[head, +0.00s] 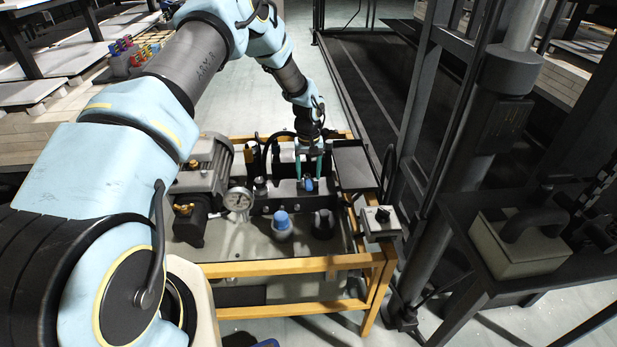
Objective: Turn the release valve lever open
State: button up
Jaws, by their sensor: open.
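My gripper (310,178) points down over the hydraulic unit, with its two teal fingers apart. A small blue part (309,185), apparently the release valve lever, sits on a grey block between or just in front of the fingertips. I cannot tell whether the fingers touch it. Its angle is too small to read. The back of the block is partly hidden by my gripper.
The unit sits in a yellow frame (290,267). A pressure gauge (238,200), a motor (203,165), a blue-capped fitting (282,222) and a black cap (323,222) stand around the block. A switch box (380,222) is at the right corner. Dark steel posts (440,150) rise further right.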

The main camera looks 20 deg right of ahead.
aim_at(309, 183)
jog(key=shift+f, duration=1.6)
grip_shut()
